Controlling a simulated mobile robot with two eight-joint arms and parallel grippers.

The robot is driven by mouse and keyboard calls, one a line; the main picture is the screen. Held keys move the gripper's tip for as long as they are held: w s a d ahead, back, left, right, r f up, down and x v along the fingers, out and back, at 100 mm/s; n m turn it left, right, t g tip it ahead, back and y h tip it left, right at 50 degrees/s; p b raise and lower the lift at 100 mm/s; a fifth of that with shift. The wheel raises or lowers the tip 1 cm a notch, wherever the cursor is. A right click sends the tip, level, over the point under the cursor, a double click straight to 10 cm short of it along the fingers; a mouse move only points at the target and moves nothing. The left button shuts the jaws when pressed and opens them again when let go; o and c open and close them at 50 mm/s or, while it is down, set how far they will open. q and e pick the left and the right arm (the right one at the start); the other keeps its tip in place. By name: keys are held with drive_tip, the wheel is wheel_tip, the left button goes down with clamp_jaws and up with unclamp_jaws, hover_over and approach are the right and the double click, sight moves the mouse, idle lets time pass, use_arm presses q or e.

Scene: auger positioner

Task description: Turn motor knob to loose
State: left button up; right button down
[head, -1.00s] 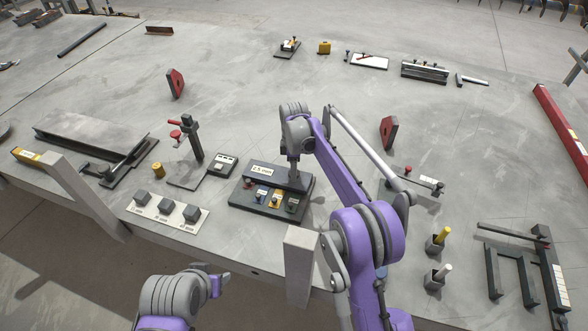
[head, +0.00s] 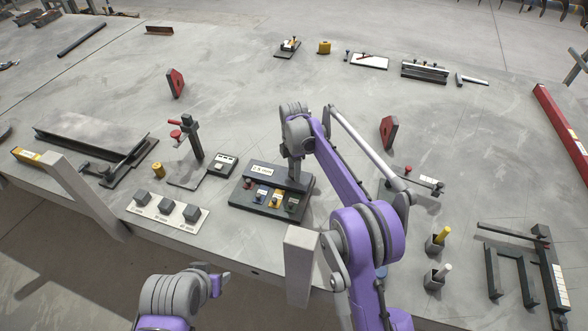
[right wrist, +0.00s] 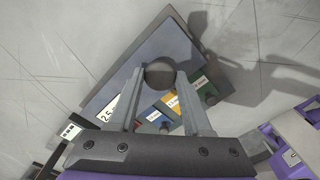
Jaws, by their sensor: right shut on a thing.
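A dark control panel (head: 250,208) sits near the table's front edge, with a white label (head: 262,170) at its back and coloured tags with small knobs along its front. In the right wrist view, the panel (right wrist: 150,38) lies below my right gripper (right wrist: 160,77). Its two fingers are shut on a dark round knob (right wrist: 160,75), one finger on each side. In the head view my right gripper (head: 294,178) reaches down to the panel's right part, and the arm hides the knob. My left gripper (head: 218,280) is low in the picture, apart from the table things; its jaw opening is unclear.
Left of the panel are a small labelled box (head: 222,164), a red-handled stand (head: 193,140) and a white strip with dark cubes (head: 165,213). Right of my arm are cups with a yellow rod (head: 440,238) and a white rod. The table's middle back is mostly clear.

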drive_tip(key=shift+c, duration=1.7)
unclamp_jaws()
wheel_tip(320, 180, up, 11)
drive_tip(key=shift+p, duration=0.4)
drive_tip(key=shift+d, duration=0.1)
